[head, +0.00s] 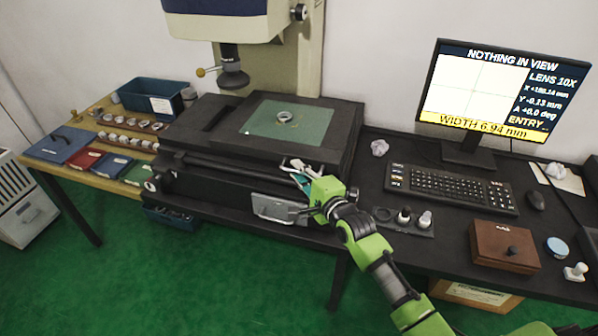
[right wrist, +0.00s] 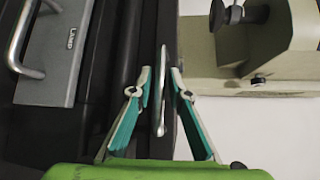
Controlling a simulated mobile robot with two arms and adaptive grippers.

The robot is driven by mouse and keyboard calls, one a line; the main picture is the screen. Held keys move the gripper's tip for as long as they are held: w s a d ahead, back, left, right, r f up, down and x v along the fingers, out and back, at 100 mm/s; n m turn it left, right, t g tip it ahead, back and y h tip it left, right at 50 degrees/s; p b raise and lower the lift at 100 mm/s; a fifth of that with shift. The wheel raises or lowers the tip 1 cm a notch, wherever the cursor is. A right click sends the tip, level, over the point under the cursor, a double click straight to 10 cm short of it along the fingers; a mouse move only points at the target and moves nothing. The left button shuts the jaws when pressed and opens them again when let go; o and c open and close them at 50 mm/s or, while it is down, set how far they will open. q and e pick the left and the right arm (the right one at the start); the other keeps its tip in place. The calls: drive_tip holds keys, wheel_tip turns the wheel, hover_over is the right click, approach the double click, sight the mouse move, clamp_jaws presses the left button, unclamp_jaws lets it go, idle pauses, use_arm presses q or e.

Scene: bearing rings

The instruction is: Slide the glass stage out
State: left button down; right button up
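The glass stage (head: 312,125) is a greenish plate in the dark top of the measuring machine. A metal ring (head: 285,117) lies on it. My right gripper (head: 298,168) is at the front edge of the machine, just below the stage. In the right wrist view, its teal-padded fingers (right wrist: 161,78) stand on either side of a thin metal bar (right wrist: 162,115), seen edge-on. Narrow gaps seem to show beside the bar, so the gripper looks open around it. The fingers partly hide the bar in the head view. My left gripper is not in view.
A lamp panel (head: 280,208) with its own handle sits below the gripper. A keyboard (head: 450,188), monitor (head: 490,92) and wooden box (head: 504,246) are at the right. A blue bin (head: 150,95) and ring rows stand at the left. The floor in front is clear.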

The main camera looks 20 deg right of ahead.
clamp_jaws()
drive_tip(key=shift+s+d+f+p, duration=0.15)
drive_tip(key=shift+s+d, duration=0.3)
drive_tip(key=shift+d, duration=0.25)
drive_tip(key=shift+s+d+r+p, duration=0.1)
drive_tip(key=shift+s+d+p, duration=0.1)
drive_tip(key=shift+s+d, duration=0.35)
drive_tip(key=shift+s+d+f+p, duration=0.15)
drive_tip(key=shift+s+d, duration=0.2)
drive_tip(key=shift+d, duration=0.45)
drive_tip(key=shift+r, duration=0.1)
drive_tip(key=o, duration=0.5)
unclamp_jaws()
drive_tip(key=shift+o, duration=0.2)
drive_tip(key=v, duration=1.2)
